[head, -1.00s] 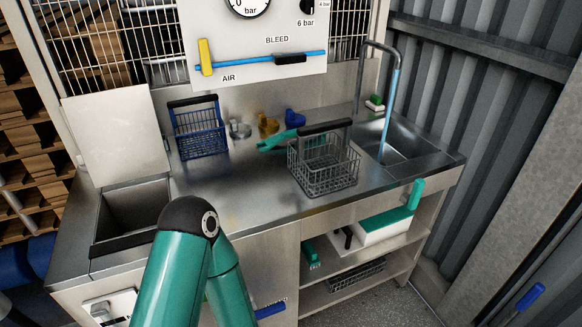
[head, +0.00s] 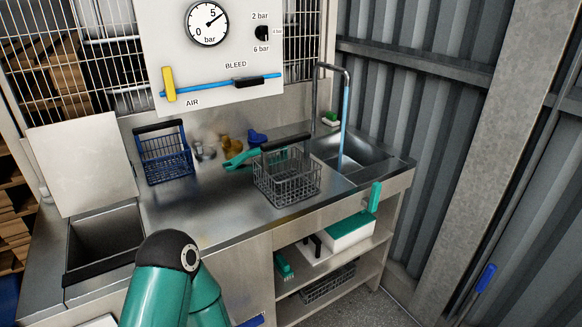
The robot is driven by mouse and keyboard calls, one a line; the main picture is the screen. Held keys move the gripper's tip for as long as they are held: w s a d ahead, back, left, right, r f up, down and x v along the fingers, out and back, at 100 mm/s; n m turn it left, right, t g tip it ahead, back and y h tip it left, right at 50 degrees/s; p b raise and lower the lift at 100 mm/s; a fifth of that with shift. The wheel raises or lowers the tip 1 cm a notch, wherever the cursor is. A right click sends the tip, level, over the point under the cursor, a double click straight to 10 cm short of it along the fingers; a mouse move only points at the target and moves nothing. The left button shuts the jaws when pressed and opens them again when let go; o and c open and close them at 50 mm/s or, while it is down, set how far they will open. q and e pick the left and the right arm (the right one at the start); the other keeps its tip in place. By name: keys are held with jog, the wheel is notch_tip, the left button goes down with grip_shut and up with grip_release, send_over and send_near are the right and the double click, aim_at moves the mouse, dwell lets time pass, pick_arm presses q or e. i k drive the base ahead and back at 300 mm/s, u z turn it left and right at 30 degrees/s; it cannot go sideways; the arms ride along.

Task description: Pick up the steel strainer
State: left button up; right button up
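A small silver-grey piece, which looks like the steel strainer (head: 205,151), stands at the back of the steel counter in the head view. It is between the blue wire basket (head: 166,158) and a brass-coloured piece (head: 232,144). It is too small to make out its details. A green arm link of mine shows at the bottom left, well in front of the strainer. Neither of my grippers is in view.
A grey wire basket (head: 286,181) stands on the counter, with a teal object (head: 240,159) behind its left side. A blue piece (head: 257,136) is at the back. An open basin (head: 104,240) is left, a sink (head: 350,155) right. The front middle counter (head: 205,208) is clear.

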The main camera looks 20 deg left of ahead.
aim_at(284, 184)
jog(key=i, duration=0.7)
jog(key=u, duration=0.2)
jog(key=k, duration=0.75)
jog(key=z, duration=0.25)
jog(key=i, duration=0.9)
jog(key=u, duration=0.15)
